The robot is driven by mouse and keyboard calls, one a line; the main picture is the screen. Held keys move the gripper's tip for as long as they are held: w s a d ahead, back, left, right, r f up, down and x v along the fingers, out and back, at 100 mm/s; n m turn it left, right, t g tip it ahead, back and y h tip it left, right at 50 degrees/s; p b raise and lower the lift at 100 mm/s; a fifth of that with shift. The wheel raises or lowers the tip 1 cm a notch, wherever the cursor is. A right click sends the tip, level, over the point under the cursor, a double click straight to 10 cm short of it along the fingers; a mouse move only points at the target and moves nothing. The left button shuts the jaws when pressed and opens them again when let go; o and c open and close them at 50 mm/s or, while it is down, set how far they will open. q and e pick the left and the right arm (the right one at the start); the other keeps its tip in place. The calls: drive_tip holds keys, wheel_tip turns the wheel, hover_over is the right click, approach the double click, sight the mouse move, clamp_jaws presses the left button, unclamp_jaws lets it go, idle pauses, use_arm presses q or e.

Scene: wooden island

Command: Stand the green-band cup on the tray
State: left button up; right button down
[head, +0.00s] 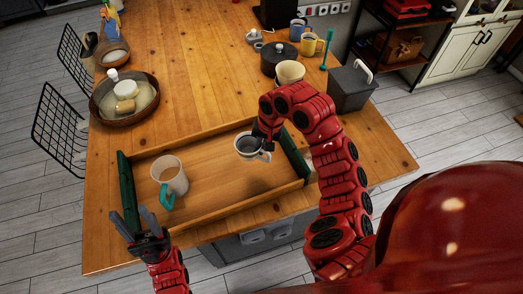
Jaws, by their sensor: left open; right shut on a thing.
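The wooden tray (222,205) with green ends lies near the front edge of the island. My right gripper (264,141) is shut on a pale cup (245,154) at the rim, over the right part of the tray. The cup looks roughly upright, and a shadow lies on the tray below it. I cannot make out a green band on it. My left gripper (138,224) is open and empty at the tray's front left corner.
A cream bowl (289,72), a dark pot (278,58) and a dark bin (350,88) stand behind my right arm. Blue and yellow mugs (309,45) are farther back. A round basket (124,97) is at left. The tray's middle is free.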

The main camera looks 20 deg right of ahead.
drive_tip(key=b, duration=0.6)
hover_over(258, 168)
drive_tip(key=f, duration=0.7)
drive_tip(key=shift+s+d+f, duration=0.15)
drive_tip(key=shift+s+d, duration=0.1)
drive_tip(key=shift+d, duration=0.05)
drive_tip(key=shift+f, duration=0.1)
drive_tip(key=shift+f, duration=0.55)
drive_tip(key=c, duration=0.9)
unclamp_jaws()
